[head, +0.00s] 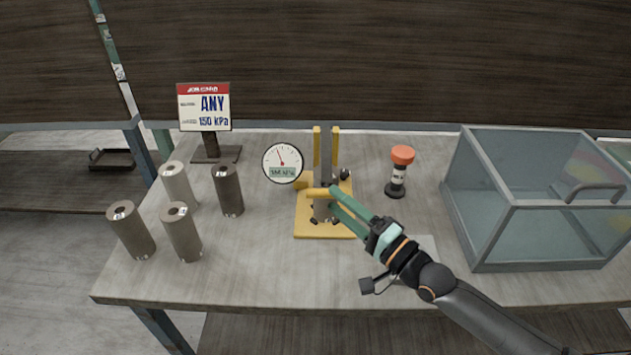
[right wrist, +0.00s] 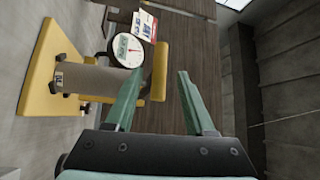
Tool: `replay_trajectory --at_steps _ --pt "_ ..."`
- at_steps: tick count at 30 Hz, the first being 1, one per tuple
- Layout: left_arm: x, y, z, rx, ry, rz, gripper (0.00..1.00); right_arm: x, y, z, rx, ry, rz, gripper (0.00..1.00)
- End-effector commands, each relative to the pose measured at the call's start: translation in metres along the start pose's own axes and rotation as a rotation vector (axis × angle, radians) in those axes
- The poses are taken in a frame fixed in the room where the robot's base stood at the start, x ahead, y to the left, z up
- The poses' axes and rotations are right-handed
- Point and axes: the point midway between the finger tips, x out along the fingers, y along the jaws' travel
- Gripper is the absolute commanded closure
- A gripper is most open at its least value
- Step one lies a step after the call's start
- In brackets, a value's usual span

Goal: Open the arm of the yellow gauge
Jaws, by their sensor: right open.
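The yellow gauge (head: 309,222) stands mid-table with a flat base, two upright posts and a round white dial (head: 283,163) on its left. Its yellow arm (head: 314,193) reaches across above a grey clay cylinder (head: 322,212) standing on the base. My right gripper (head: 331,198) is open, with its green fingers at the arm. In the right wrist view the yellow arm (right wrist: 161,72) shows between the tips of the open right gripper (right wrist: 157,82); I cannot tell whether they touch it. The cylinder (right wrist: 90,82) and dial (right wrist: 127,50) also show there. My left gripper is out of view.
Several clay cylinders (head: 182,232) stand at the table's left. A sign (head: 204,107) reading "ANY" and "150 kPa" stands behind them. An orange-topped black item (head: 401,157) stands right of the gauge, and a clear glass case (head: 515,232) fills the right end.

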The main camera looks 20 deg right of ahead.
Motion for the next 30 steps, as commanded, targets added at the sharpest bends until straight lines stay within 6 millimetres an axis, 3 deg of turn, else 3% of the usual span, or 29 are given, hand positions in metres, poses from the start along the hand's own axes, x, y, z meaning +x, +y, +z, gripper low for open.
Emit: replay_trajectory --at_steps 6,12,25,30 --pt "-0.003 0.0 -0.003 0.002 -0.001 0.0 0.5 0.039 -0.001 -0.001 0.001 0.001 -0.002 0.45" --pt "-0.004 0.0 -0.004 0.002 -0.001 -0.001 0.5 0.062 0.0 0.0 -0.001 0.001 0.0 0.45" --pt "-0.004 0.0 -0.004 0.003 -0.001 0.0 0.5 0.07 0.001 0.0 -0.001 0.0 0.001 0.45" --pt "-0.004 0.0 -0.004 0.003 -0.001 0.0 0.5 0.07 0.001 0.0 -0.001 0.0 0.001 0.64"
